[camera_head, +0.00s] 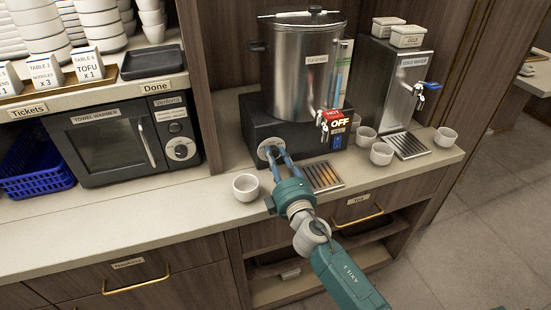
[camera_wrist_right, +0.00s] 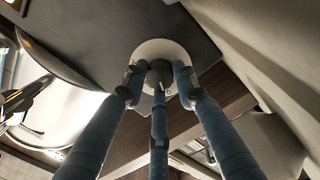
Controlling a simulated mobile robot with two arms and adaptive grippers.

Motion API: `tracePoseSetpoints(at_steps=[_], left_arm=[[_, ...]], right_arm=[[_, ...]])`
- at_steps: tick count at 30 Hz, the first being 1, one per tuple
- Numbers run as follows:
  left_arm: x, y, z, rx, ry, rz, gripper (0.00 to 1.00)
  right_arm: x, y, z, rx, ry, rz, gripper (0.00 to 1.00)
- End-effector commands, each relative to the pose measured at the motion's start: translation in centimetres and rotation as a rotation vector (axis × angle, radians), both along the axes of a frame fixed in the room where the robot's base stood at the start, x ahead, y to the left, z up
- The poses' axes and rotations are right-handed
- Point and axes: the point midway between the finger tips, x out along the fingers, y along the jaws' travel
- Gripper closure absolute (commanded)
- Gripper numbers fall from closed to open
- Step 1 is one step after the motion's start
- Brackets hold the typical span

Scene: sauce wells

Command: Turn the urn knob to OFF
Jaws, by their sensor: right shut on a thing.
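The steel urn (camera_head: 300,80) stands on a black base (camera_head: 250,122) on the counter. A round pale dial plate (camera_head: 263,151) is on the front of the base, left of the tap. My right gripper (camera_head: 275,153) reaches it from the front, its blue fingers shut on the knob. In the right wrist view the grey knob (camera_wrist_right: 160,74) sits between the three fingertips (camera_wrist_right: 158,82), against the white dial plate (camera_wrist_right: 163,48). The dial's markings are hidden or too small to read. My left gripper is not in view.
A red HOT tag and OFF sign (camera_head: 338,121) hang by the urn tap, above a drip tray (camera_head: 323,177). A white cup (camera_head: 246,187) stands left of my gripper. More cups (camera_head: 382,153) and the cold water dispenser (camera_head: 385,85) are right. The towel warmer (camera_head: 115,140) is left.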

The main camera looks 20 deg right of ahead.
Motion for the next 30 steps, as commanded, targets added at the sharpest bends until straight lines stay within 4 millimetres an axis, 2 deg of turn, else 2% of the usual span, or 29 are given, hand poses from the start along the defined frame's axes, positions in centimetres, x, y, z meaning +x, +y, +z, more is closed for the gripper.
tracePoseSetpoints(at_steps=[8,9,11,20,23,26,30], left_arm=[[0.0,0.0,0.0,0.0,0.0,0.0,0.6],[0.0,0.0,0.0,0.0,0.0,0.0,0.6],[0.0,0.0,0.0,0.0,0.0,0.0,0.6],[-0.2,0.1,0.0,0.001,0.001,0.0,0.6],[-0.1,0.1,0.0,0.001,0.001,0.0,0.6],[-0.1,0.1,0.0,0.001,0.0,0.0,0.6],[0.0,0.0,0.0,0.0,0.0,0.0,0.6]], right_arm=[[-0.1,0.0,-0.3,0.0,0.006,-0.001,0.98],[-0.1,0.0,-0.3,0.0,0.006,-0.001,0.66],[-0.1,0.0,-0.3,0.0,0.005,-0.002,0.54],[-0.1,0.0,-0.1,0.001,0.002,0.0,0.53],[-0.7,0.0,-0.2,0.001,0.002,0.0,0.53],[-2.2,0.0,-0.3,0.002,0.003,0.0,0.53],[-5.2,-0.1,-0.5,0.002,0.006,-0.001,0.53]])
